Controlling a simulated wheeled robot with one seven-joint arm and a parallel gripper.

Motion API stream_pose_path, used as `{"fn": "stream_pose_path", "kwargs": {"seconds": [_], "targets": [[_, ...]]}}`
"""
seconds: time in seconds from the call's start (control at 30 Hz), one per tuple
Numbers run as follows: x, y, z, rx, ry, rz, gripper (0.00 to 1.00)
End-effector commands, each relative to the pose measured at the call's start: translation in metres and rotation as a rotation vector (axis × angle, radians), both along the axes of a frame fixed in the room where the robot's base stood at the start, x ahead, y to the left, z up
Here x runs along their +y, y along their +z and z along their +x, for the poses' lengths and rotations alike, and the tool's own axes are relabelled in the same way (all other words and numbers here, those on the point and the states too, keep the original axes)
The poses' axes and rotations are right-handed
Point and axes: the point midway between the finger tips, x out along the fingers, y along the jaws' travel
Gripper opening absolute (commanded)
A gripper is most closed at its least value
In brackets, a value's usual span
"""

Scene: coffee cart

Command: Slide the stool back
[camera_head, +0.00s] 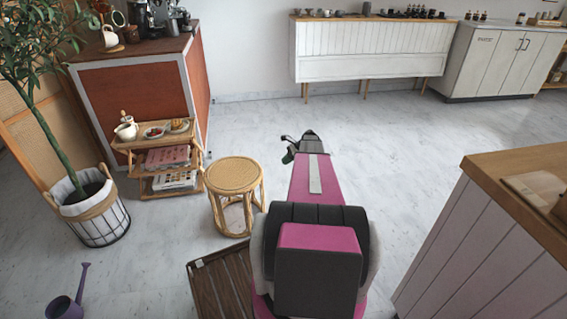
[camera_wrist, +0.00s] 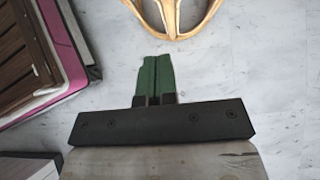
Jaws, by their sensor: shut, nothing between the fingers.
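The stool (camera_head: 235,176) is a round rattan seat on light bent-cane legs. It stands upright on the floor, left of my arm in the head view. In the wrist view only a light curved part of the stool (camera_wrist: 178,33) shows at the top edge. My gripper (camera_head: 288,154) is right of the stool in the head view, with a gap in the picture between them. In the wrist view the green fingers of my gripper (camera_wrist: 157,62) are together and empty. They point toward the stool's curved part and appear apart from it.
A rattan shelf (camera_head: 158,160) with dishes and books stands left of the stool, before a red-brown counter (camera_head: 140,92). A wooden-topped counter (camera_head: 470,240) is at right. The middle floor is clear.

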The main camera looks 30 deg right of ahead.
Motion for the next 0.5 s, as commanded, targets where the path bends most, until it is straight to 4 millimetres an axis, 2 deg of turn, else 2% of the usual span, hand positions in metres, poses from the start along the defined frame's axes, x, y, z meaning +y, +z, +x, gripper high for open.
{"fn": "stream_pose_path", "kwargs": {"seconds": [0.4, 0.47, 0.5], "targets": [[0.053, -0.055, 0.016, -0.001, 0.003, -0.001, 0.0], [0.06, -0.062, 0.018, 0.0, 0.004, -0.001, 0.0], [0.068, -0.059, 0.019, -0.002, 0.005, -0.002, 0.0]]}}
